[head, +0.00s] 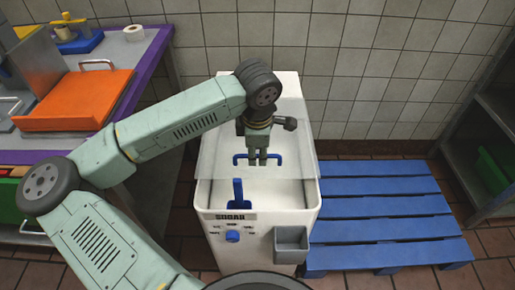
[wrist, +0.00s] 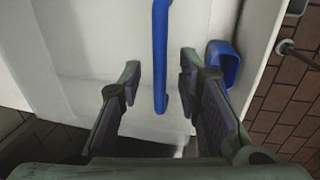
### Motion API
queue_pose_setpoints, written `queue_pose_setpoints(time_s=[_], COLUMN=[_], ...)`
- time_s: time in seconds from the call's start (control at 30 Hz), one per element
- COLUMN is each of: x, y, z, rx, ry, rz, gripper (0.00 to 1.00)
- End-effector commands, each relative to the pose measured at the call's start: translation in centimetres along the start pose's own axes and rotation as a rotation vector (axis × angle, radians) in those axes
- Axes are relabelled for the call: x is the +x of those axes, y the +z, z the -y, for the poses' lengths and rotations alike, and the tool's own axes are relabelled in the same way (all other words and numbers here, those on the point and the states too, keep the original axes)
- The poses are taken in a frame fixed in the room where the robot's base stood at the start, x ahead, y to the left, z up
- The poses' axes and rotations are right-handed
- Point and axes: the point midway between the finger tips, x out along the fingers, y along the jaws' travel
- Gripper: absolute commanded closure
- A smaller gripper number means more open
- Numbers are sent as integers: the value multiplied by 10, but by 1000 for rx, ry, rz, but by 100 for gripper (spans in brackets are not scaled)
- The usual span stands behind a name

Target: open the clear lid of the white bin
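The white bin (head: 264,252) stands in the middle of the head view. Its clear lid (head: 217,160) lies over the rear part of its top, and the front part is uncovered. A blue bar handle (head: 239,158) runs across the lid. My gripper (head: 258,161) reaches down from above at the handle's middle. In the wrist view my gripper (wrist: 160,80) is open, with the handle (wrist: 160,50) passing between its fingers. A gap shows on each side of the bar in that view.
A blue scoop (head: 238,190) stands at the bin's front opening. A small grey box (head: 291,242) hangs on the bin's front right. A blue pallet (head: 385,210) lies to the right. A purple-edged table (head: 150,62) stands left, and a tiled wall (head: 345,50) is behind.

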Motion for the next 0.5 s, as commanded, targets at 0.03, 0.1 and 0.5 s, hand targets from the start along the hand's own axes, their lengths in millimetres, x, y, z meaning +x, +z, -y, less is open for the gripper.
queue_pose_setpoints(time_s=[0.03,0.1,0.5], x=[2,3,4], y=[0,0,0], z=[0,0,0], rx=[0,0,0], ry=[1,1,1], rz=[1,0,0], gripper=[69,69,81])
